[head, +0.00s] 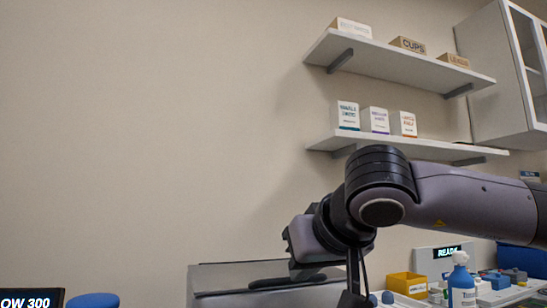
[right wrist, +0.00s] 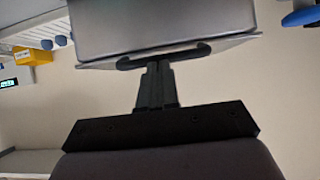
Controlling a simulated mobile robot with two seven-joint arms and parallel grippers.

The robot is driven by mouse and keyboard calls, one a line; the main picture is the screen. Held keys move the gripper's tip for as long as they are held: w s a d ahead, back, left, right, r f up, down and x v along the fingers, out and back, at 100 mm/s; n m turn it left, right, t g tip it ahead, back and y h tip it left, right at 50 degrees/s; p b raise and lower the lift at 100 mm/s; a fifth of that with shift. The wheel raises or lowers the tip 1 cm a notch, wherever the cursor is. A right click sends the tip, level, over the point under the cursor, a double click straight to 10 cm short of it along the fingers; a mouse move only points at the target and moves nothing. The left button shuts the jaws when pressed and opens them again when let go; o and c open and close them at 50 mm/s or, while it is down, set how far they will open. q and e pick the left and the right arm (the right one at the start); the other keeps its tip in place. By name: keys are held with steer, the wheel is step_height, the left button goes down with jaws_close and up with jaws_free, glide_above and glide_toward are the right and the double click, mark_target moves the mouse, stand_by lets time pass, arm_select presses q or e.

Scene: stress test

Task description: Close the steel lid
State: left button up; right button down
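The steel lid (head: 225,278) is a grey metal panel at the bottom centre of the head view, cut off by the frame's lower edge. A dark bar handle (head: 285,282) runs along it. How far the lid stands open is unclear. My left gripper is not in view.
Two wall shelves (head: 400,66) with boxes and a cabinet (head: 495,75) are above right. A blue round object (head: 92,300) is at lower left. The wall at left is bare.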

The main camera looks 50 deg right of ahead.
arm_select(q)
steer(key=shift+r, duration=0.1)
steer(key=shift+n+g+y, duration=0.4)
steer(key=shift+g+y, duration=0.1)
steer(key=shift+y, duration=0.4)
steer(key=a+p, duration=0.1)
steer(key=p, duration=0.1)
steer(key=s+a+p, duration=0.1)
steer(key=p, duration=0.1)
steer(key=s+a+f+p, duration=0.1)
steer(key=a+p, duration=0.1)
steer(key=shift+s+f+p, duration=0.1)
steer(key=shift+p, duration=0.25)
arm_select(e)
steer(key=s+a+r, duration=0.4)
steer(key=s+r, duration=0.4)
steer(key=r, duration=0.1)
steer(key=shift+a+r, duration=0.15)
steer(key=shift+r, duration=0.15)
